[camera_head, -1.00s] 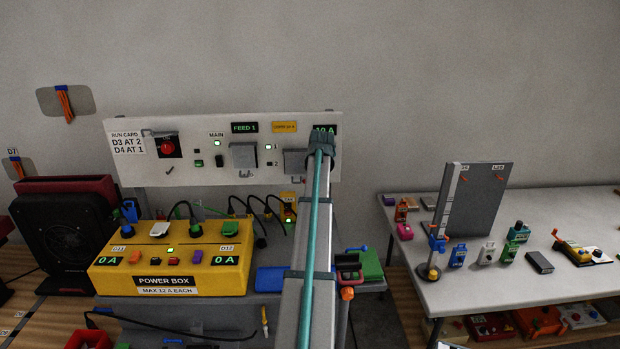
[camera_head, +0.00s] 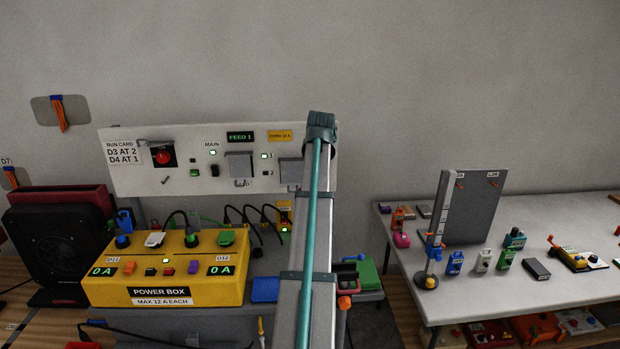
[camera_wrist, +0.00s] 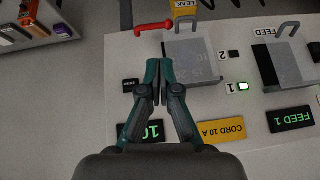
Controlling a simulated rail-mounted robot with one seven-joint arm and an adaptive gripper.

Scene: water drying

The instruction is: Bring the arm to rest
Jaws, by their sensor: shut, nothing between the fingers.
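My gripper (camera_wrist: 157,80) shows in the wrist view with its two teal and dark fingers together and nothing between them. There it is seen over the panel (camera_wrist: 200,110), beside a grey cover box (camera_wrist: 195,65) and above a green-lit display and the yellow cord label (camera_wrist: 221,130). In the head view my arm rises in front of the panel (camera_head: 125,185), and its dark end is at the panel's upper right edge. The fingers are hidden in the head view. I cannot tell the gap between the fingers and the panel.
A yellow power box (camera_head: 165,270) stands at the left, reading 0 A on both displays, with cables behind it. A black fan-like unit (camera_head: 60,240) is further left. A table (camera_head: 450,300) with several small items and an upright grey board (camera_head: 470,210) stands at the right.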

